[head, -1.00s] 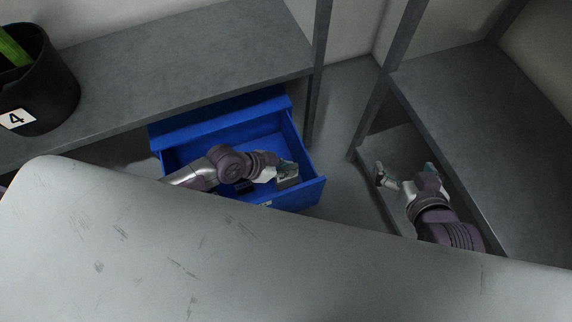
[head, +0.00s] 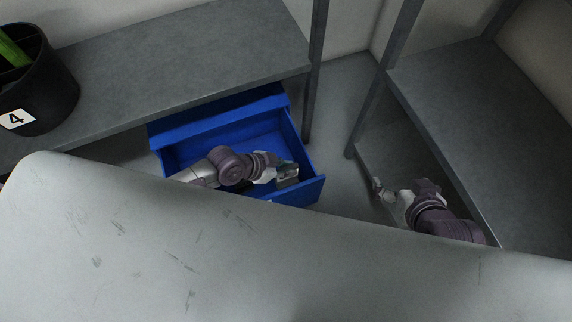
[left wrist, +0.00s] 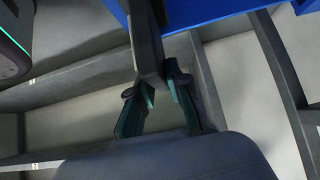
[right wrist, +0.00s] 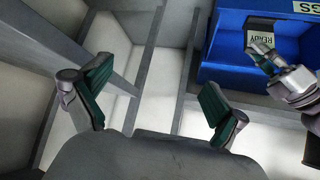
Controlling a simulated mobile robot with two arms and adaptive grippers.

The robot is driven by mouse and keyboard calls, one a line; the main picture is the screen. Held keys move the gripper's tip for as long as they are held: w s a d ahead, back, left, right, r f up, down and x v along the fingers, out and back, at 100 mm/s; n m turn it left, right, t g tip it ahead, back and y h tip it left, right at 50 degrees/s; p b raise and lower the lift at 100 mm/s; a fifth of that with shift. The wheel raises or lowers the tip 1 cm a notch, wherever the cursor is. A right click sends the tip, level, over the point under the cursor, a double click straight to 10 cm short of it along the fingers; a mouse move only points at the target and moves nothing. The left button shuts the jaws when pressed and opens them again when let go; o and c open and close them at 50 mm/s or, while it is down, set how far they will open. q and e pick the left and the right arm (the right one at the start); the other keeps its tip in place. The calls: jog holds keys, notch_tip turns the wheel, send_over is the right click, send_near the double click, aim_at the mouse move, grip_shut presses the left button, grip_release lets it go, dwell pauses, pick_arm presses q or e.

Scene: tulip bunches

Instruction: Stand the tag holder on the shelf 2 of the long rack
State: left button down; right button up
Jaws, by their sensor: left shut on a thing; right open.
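The tag holder (right wrist: 263,27), a dark frame with a white card reading READY, shows inside the blue bin (head: 308,160) in the right wrist view. My left gripper (head: 288,173) reaches into this bin and is shut on the tag holder; its fingertips overlap the card in the right wrist view (right wrist: 262,50). In the head view the holder is small and hard to make out. My right gripper (right wrist: 150,95) is open and empty, low beside the right-hand rack (head: 470,130). I cannot tell which shelf is shelf 2.
A grey shelf (head: 190,60) runs above the bin and bears a black pot (head: 45,90) marked 4 at the left. A dark upright (head: 315,75) stands close to the bin's right. A pale worn surface (head: 150,240) fills the foreground. The right rack's shelf is bare.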

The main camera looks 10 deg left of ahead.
pick_arm(q)
jog(key=shift+s+d+f+p, duration=0.1)
jog(key=shift+s+d+p, duration=0.4)
jog(key=shift+s, duration=0.5)
pick_arm(e)
jog(key=shift+s+d+g+h+p, duration=0.7)
jog(key=shift+s+d+g+p, duration=1.3)
jog(key=shift+s, duration=2.35)
pick_arm(q)
jog(key=s+d, duration=0.4)
jog(key=s, duration=0.2)
pick_arm(e)
notch_tip(320, 180, down, 6)
jog(key=w+a+g, duration=0.1)
jog(key=shift+w+a, duration=0.15)
jog(key=shift+a, duration=0.05)
pick_arm(q)
jog(key=shift+w, duration=0.2)
pick_arm(e)
jog(key=shift+r, duration=0.15)
